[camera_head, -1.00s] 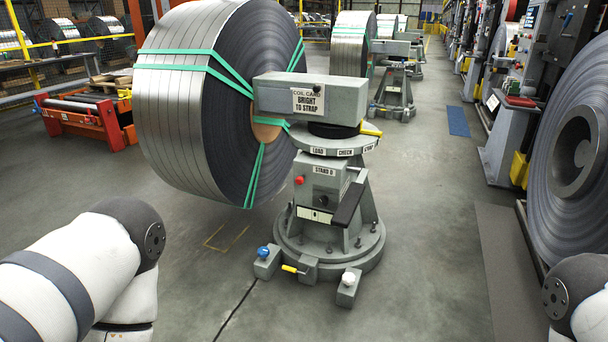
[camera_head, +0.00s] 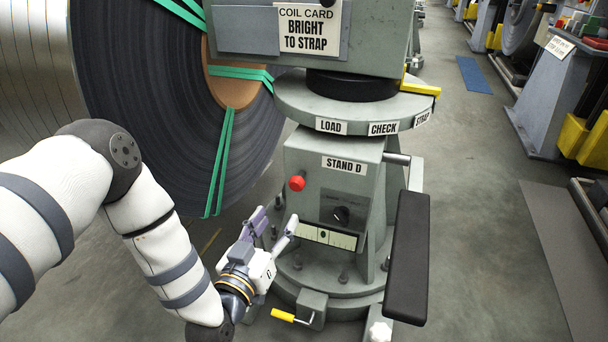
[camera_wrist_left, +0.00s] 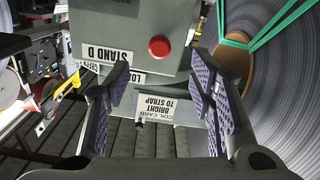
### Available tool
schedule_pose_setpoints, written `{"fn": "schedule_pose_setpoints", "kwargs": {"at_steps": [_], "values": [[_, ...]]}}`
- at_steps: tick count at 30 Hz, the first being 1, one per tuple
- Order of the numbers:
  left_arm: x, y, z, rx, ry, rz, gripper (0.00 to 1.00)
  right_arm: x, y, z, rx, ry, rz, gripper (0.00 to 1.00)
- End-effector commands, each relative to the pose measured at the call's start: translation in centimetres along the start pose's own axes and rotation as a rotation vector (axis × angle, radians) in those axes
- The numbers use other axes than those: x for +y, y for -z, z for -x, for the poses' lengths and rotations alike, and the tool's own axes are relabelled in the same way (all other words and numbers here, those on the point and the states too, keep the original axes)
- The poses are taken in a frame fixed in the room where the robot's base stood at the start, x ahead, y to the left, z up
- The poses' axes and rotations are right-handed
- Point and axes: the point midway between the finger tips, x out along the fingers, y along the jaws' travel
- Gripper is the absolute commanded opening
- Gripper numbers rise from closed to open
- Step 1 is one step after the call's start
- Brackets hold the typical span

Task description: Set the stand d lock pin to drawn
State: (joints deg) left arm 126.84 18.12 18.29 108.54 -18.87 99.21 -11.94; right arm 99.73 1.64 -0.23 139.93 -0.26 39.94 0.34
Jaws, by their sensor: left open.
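I cannot tell from the pictures which one is the lock pin. My left gripper (camera_head: 274,225) is open and empty in front of the stand's lower left front. In the left wrist view the stand appears upside down, with the red button (camera_wrist_left: 159,46) beyond the open fingers (camera_wrist_left: 158,88).
A large strapped steel coil (camera_head: 150,110) hangs on the left, close to my left arm. A black padded lever (camera_head: 408,258) juts out at the stand's right. A white knob (camera_head: 379,331) is low in front. The floor aisle (camera_head: 470,200) on the right is clear.

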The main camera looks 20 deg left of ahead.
Motion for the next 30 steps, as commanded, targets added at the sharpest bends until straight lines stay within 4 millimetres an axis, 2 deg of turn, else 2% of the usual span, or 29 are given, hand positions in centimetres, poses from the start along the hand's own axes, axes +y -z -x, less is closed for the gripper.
{"fn": "schedule_pose_setpoints", "kwargs": {"at_steps": [5,12,18,22,29,30], "values": [[-0.1,0.6,-1.5,0.033,0.002,-0.001,0.49,0.0,0.1,-0.5,-0.009,-0.001,0.0,0.4],[-0.2,0.4,-7.5,0.03,0.003,-0.001,0.49,0.0,0.5,-1.9,-0.028,-0.001,0.001,0.4],[-0.1,0.5,-11.3,0.026,0.001,-0.001,0.49,-0.1,0.8,-2.9,-0.042,-0.001,0.003,0.4],[-0.1,0.7,-12.3,0.026,0.001,-0.001,0.49,-0.2,0.9,-3.0,-0.045,-0.001,0.003,0.4],[-0.1,0.9,-12.4,0.026,0.001,-0.001,0.49,-0.2,0.8,-3.0,-0.045,0.0,0.004,0.4],[-0.1,0.9,-12.4,0.026,0.001,-0.001,0.45,-0.2,0.8,-3.0,-0.045,0.0,0.003,0.4]]}}
